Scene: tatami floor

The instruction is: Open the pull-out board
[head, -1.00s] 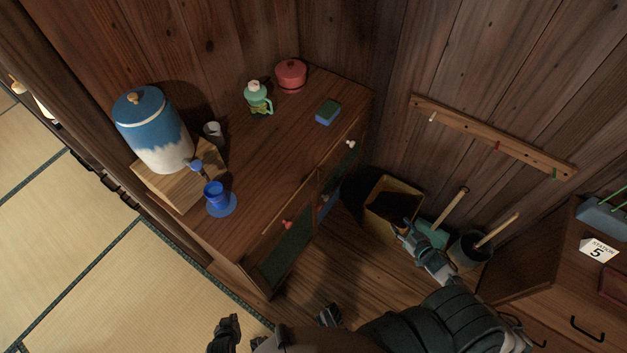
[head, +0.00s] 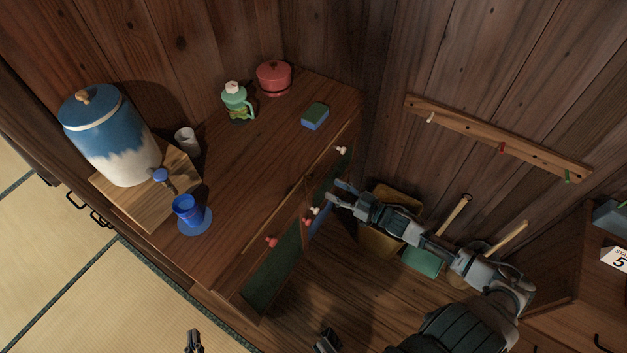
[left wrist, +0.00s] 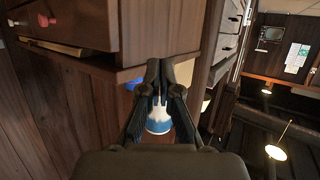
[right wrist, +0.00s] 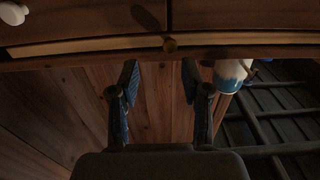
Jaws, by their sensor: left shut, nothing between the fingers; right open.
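The pull-out board is a light wooden edge (head: 274,222) under the cabinet's top. The board looks flush with the front. My right gripper (head: 338,194) is open beside the cabinet front. My left gripper (head: 194,338) is shut and empty at the bottom of the head view. Its closed fingertips show in the left wrist view (left wrist: 160,70).
The cabinet top (head: 248,158) bears a blue-white dispenser (head: 108,135), blue cup (head: 187,210), green jug (head: 235,100), red pot (head: 273,77) and sponge (head: 315,115). Red and white drawer knobs (head: 271,241) stick out. A bin (head: 378,243) stands behind my right arm.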

